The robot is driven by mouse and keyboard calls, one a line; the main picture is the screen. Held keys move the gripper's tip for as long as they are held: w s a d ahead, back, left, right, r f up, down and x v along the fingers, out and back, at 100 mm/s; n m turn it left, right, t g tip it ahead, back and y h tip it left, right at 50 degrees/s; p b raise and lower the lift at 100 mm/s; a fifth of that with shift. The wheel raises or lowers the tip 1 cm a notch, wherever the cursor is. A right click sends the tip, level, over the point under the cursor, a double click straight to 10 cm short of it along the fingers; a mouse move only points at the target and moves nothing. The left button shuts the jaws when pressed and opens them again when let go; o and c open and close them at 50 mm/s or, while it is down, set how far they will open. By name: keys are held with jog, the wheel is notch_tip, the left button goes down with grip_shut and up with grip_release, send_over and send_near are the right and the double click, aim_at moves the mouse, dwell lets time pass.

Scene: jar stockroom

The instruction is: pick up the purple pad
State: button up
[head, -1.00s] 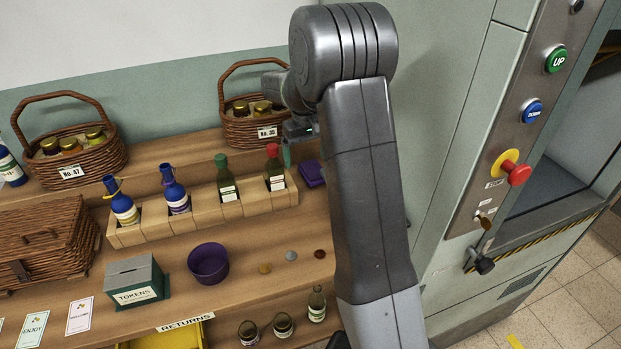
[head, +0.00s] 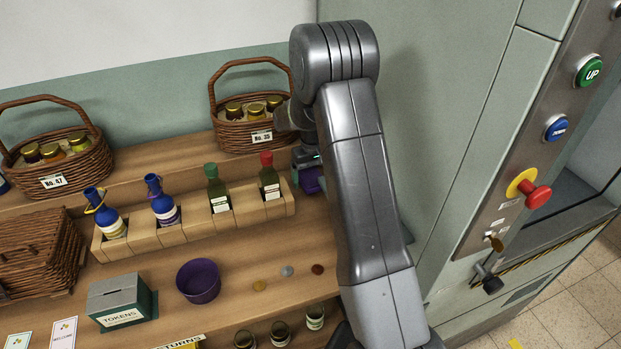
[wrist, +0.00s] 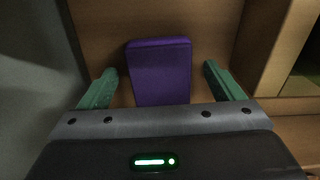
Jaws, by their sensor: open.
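The purple pad (wrist: 160,72) is a flat rectangular block on the wooden shelf in the wrist view. My gripper (wrist: 161,85) is open, with one green finger on each side of the pad and a gap on both sides. The pad's near end is hidden behind the gripper body. In the head view the pad (head: 311,181) shows in part at the right end of the bottle rack, just below my gripper. My arm hides some of that area, and the fingertips are hard to make out there.
A wooden bottle rack (head: 193,229) with several bottles stands left of the pad. A wicker basket (head: 238,138) of jars is behind it. A grey-green cabinet wall (head: 440,110) rises on the right. A purple bowl (head: 199,281) and tokens lie in front.

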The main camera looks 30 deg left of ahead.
aim_at(313, 178)
jog(key=c, duration=1.1)
jog(key=shift+o, duration=0.2)
jog(key=shift+r, duration=0.1)
notch_tip(313, 178, up, 10)
jog(key=b, duration=0.1)
